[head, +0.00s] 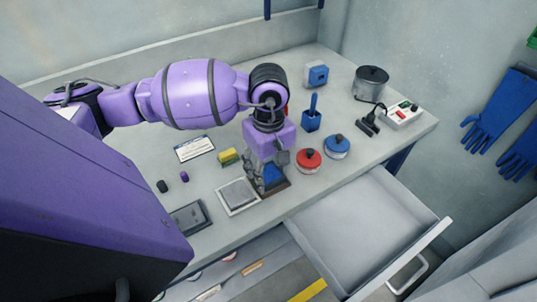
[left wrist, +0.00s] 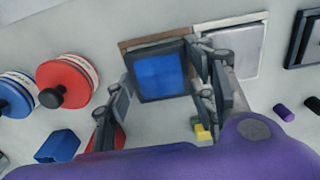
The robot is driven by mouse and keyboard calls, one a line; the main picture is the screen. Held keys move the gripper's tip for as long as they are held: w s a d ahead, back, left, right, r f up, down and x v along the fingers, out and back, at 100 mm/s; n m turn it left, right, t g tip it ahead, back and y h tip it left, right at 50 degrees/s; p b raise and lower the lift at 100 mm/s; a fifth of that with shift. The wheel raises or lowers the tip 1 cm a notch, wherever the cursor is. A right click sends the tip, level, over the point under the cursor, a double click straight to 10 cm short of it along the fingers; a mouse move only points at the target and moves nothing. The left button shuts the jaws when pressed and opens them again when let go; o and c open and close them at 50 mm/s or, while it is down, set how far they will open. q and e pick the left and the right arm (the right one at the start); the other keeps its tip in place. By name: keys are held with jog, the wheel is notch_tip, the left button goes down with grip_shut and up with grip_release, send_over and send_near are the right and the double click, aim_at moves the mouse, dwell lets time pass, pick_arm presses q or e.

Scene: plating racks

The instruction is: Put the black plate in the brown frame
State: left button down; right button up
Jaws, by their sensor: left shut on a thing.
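The black plate (left wrist: 160,74) has a dark rim and a blue face. In the left wrist view it sits between the fingers of my left gripper (left wrist: 163,78), which is shut on it. The brown frame (left wrist: 128,44) shows as a brown edge behind the plate's far side. In the head view my left gripper (head: 267,180) points down over the brown frame (head: 281,188), and the blue face (head: 272,173) shows between the fingers. The plate overlaps the frame; I cannot tell whether it is seated in it or just above. My right gripper is not in view.
A white frame with a grey plate (head: 238,194) lies beside the brown one. A black frame (head: 190,217) lies farther left. Red (head: 308,160) and blue (head: 337,147) round lidded pots stand to the right. A yellow sponge (head: 228,156) lies behind. An open drawer (head: 360,235) juts out in front.

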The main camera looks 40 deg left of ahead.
aim_at(269, 174)
pick_arm(q)
jog(key=shift+f, duration=0.75)
jog(key=shift+s+f+b, duration=0.3)
jog(key=shift+f+b, duration=0.15)
jog(key=shift+b, duration=0.05)
jog(key=c, duration=1.1)
grip_release()
jog(key=shift+f, duration=0.1)
jog(key=shift+o, duration=0.3)
jog(key=shift+w+f, duration=0.1)
notch_tip(269, 174, up, 14)
jog(key=shift+w+p, duration=0.2)
jog(key=shift+p, duration=0.1)
jog(key=shift+f, duration=0.1)
